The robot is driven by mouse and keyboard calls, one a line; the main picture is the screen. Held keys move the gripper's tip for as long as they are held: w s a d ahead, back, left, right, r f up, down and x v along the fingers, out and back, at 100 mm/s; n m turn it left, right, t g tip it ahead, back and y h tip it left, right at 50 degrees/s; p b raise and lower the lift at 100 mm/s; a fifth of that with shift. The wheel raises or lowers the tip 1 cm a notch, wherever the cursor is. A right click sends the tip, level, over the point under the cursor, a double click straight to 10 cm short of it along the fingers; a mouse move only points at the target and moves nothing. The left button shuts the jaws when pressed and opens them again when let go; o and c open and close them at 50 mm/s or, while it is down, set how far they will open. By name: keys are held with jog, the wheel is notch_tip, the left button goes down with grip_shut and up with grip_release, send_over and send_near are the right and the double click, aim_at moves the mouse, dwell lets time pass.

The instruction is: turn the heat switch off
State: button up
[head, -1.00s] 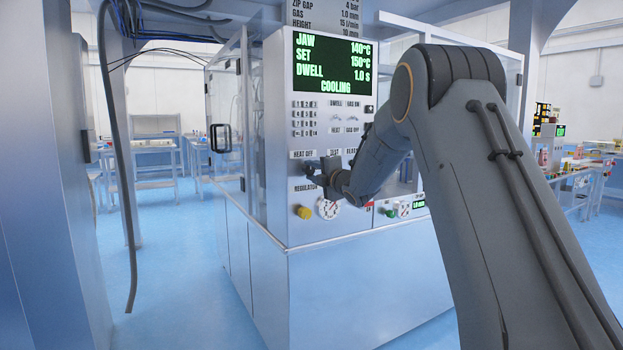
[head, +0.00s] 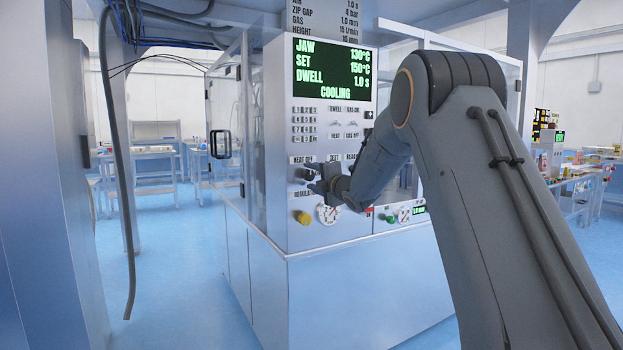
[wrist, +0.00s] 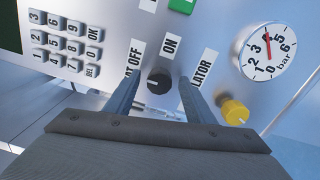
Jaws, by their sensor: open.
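The heat switch is a black round knob (wrist: 159,80) on the grey front panel, between labels reading "…AT OFF" and "ON" in the wrist view. A small pale mark on its face seems to lie toward the "…AT OFF" side. My gripper (wrist: 157,92) is open, with one finger on each side of the knob in the picture and a gap to it on both sides. In the head view my gripper (head: 317,182) is in front of the panel, just below the "HEAT OFF" label. The screen (head: 334,68) reads JAW 130°C, SET 150°C and COOLING.
A yellow knob (wrist: 234,111) and a pressure gauge (wrist: 267,50) are close to the right finger in the wrist view. A keypad (wrist: 66,44) is at the left. A glass guard door (head: 224,125) stands left of the panel. The blue floor around the machine is open.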

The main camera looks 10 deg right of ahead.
jog(key=v, duration=0.8)
jog(key=shift+a, duration=0.1)
jog(key=s+a+f+m+g+h, duration=0.3)
jog(key=s+f+m, duration=0.35)
jog(key=s, duration=0.65)
jog(key=s+a+f+m+g+h, duration=0.1)
jog(key=s+a+f+m+g, duration=0.1)
jog(key=s+f+m+g, duration=0.75)
jog(key=s+a+f+m+g+h, duration=0.1)
jog(key=s+a+f+m, duration=0.2)
jog(key=s, duration=1.2)
jog(key=s+a+f+m+g, duration=0.1)
jog(key=s+f+g, duration=0.1)
jog(key=s, duration=0.6)
jog(key=s+a+f+m+g, duration=0.1)
jog(key=s+m+g, duration=0.1)
jog(key=s, duration=0.6)
jog(key=d+r+m+p, duration=0.1)
jog(key=d+r+p, duration=0.5)
jog(key=p, duration=0.7)
jog(key=shift+d+r+m+h+p, duration=0.25)
jog(key=shift+d+m+h+p, duration=0.05)
jog(key=shift+d, duration=0.1)
